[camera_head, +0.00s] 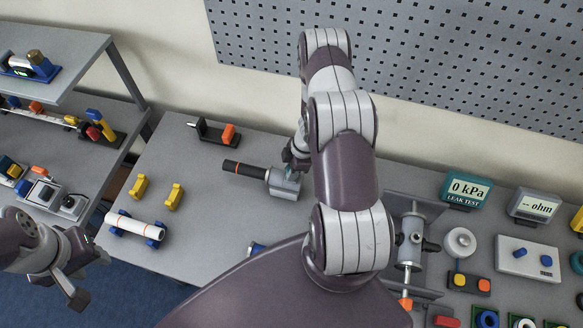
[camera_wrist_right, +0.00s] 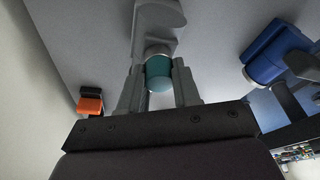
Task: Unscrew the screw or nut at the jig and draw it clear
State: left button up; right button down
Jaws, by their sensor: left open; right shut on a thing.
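The jig is a grey block (camera_head: 285,184) on the table, with a black rod with an orange ring pointing left from it. In the right wrist view a grey bracket-like part (camera_wrist_right: 158,22) stands ahead of the fingers. My right gripper (camera_wrist_right: 158,75) is shut on a teal round piece (camera_wrist_right: 159,70), apparently the screw or nut. A grey collar shows between the piece and the bracket; whether threads are engaged cannot be told. In the head view my right gripper (camera_head: 291,158) is at the jig's back side, partly hidden by my arm. My left gripper (camera_head: 86,276) is open and empty at the lower left.
A black holder with an orange clamp (camera_head: 228,133) stands behind the jig. Yellow brackets (camera_head: 174,196) and a white tube on blue supports (camera_head: 136,228) lie left. A blue part (camera_wrist_right: 265,60) is near my right gripper. Gauges (camera_head: 467,190) stand right.

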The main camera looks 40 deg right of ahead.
jog(key=n+g, duration=0.1)
jog(key=n, duration=0.4)
jog(key=shift+y, duration=0.3)
jog(key=shift+n, duration=0.3)
jog(key=n+g, duration=0.1)
jog(key=n, duration=0.3)
jog(key=shift+n+g, duration=0.4)
jog(key=shift+c, duration=2.2)
grip_release()
